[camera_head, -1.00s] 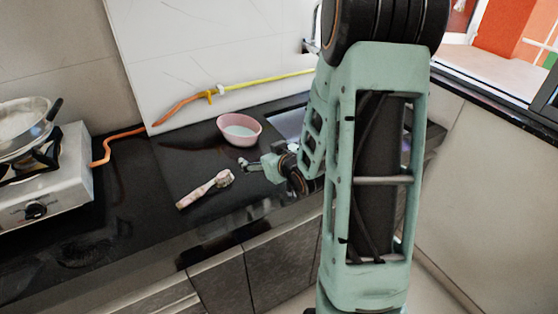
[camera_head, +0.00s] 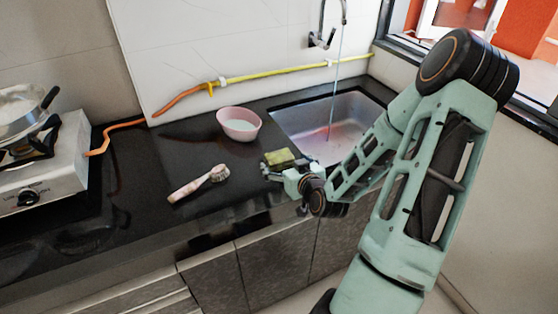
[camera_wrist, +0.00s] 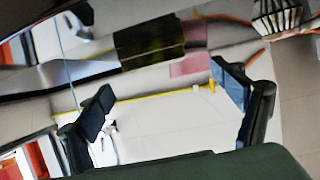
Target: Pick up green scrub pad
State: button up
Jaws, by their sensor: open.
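The green scrub pad (camera_head: 279,156) is a small olive-green block at the left side of the sink. My gripper (camera_head: 276,171) is close in front of it in the head view, low over the counter. In the wrist view, the pad (camera_wrist: 149,42) appears dark green, just beyond and between the tips of my gripper (camera_wrist: 161,80). The two fingers are spread apart with nothing between them. The head view does not clearly show whether a finger touches the pad.
A pink bowl (camera_head: 239,124) stands behind the pad, and a brush (camera_head: 199,184) lies to the left. The sink (camera_head: 325,128) is to the right, under a running tap (camera_head: 322,40). A yellow and orange hose (camera_head: 255,76) runs along the wall. A stove (camera_head: 42,165) is far left.

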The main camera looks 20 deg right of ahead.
aim_at(279, 157)
jog(key=shift+d+x, duration=0.2)
jog(key=shift+x, duration=3.15)
jog(key=shift+s+f, duration=0.1)
jog(key=c, duration=1.1)
